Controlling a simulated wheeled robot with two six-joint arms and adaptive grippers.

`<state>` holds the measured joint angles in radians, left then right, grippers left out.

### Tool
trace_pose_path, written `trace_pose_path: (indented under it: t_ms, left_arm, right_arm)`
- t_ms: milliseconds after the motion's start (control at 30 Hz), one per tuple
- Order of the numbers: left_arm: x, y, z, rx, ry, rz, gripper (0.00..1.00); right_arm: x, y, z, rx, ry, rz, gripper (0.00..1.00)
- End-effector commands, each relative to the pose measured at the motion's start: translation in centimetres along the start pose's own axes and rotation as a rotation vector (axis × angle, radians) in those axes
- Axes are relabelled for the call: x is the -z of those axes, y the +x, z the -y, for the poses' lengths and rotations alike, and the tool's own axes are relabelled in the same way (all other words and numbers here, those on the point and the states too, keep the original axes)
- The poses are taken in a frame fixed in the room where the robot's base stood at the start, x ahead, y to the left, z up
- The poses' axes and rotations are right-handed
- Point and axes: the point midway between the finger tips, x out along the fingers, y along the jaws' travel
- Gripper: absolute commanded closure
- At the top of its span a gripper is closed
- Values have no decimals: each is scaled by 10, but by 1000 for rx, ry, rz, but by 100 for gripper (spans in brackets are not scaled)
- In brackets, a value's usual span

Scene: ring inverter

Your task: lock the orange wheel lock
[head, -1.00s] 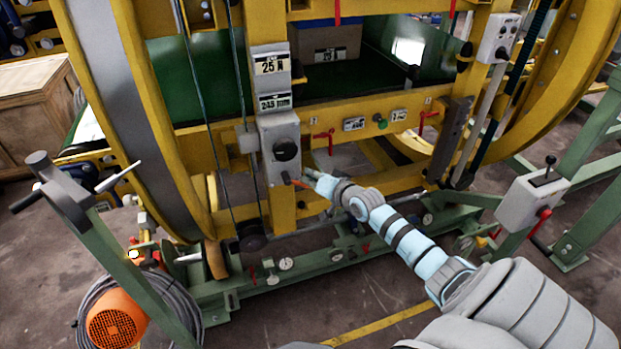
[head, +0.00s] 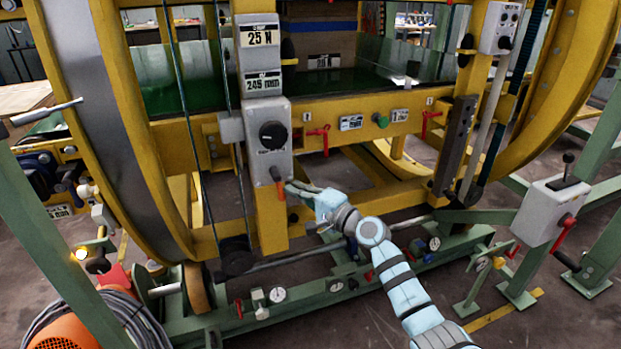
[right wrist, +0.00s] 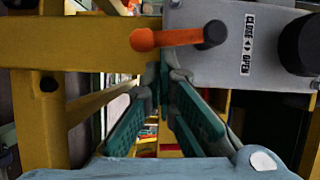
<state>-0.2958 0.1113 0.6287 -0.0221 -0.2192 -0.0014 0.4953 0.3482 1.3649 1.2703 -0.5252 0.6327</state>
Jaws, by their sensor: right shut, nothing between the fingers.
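The orange wheel lock (head: 279,188) is a short lever on the grey control box (head: 280,145), pointing down from its dark pivot in the head view. In the right wrist view the orange lever (right wrist: 165,38) points left from its pivot, near a "CLOSE / OPEN" label (right wrist: 247,42). My right gripper (head: 292,187) is just right of the lever in the head view. In the right wrist view my right gripper (right wrist: 163,75) is shut and empty, its fingertips just below the lever. I cannot tell whether they touch it. My left gripper is out of view.
A black knob (head: 272,134) sits above the lever on the box. The yellow beam (head: 350,125) carries red handles and a green button. Green base rails (head: 350,282) run below my right arm. A grey lever box (head: 548,207) stands at the right.

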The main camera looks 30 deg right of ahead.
Motion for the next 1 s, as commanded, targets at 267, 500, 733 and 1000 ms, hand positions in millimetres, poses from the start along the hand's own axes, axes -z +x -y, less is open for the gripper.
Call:
trace_pose_path:
  t_ms: [267,500,733,1000]
  left_arm:
    - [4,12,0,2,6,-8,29]
    - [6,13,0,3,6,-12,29]
    - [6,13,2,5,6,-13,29]
    - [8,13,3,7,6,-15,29]
  right_arm:
    - [-4,1,-5,38,80,-1,100]
    - [-4,1,-4,44,94,-2,100]
    - [-4,1,-4,44,94,-2,100]
    - [-3,-14,-6,43,91,-4,100]
